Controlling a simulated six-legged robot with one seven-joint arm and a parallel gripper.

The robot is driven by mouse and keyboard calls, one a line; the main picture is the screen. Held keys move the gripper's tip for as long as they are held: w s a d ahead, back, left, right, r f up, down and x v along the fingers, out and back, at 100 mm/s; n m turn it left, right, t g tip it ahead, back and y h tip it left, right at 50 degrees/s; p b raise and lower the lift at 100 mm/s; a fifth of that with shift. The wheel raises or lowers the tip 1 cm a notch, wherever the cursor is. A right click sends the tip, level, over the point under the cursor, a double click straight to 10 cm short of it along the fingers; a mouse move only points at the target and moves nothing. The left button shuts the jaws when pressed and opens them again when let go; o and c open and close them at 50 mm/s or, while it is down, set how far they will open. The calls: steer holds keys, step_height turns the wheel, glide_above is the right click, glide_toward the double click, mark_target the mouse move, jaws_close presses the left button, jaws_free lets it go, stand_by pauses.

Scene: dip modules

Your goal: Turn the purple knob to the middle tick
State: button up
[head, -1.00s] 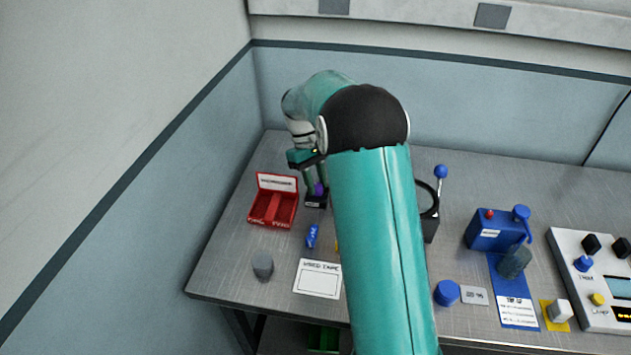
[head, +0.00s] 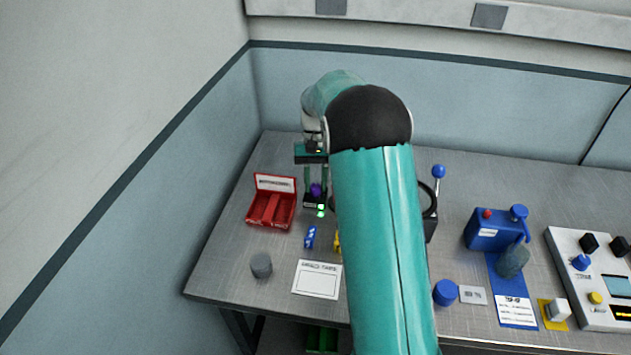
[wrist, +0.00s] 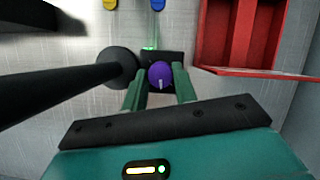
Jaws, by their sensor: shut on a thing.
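The purple knob (head: 316,190) sits on a small black base (head: 309,203) at the back left of the table. In the wrist view the knob (wrist: 160,74) has a white pointer line that points toward the bottom of the picture. My gripper (head: 316,187) comes down from above with one finger on each side of the knob. In the wrist view my gripper (wrist: 160,82) is shut on the knob. Green lights (head: 321,210) glow at the front of the base. The tick marks cannot be made out.
A red open box (head: 270,210) stands close to the left of the base. A blue piece (head: 310,237), a grey cylinder (head: 261,265) and a white card (head: 317,279) lie nearer the front. A blue-topped lever (head: 438,172) stands right of my arm.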

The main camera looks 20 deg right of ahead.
stand_by(0.3)
steer(key=o, duration=1)
steer(key=shift+r, duration=0.1)
steer(key=shift+v, duration=6.85)
steer(key=shift+s, duration=0.15)
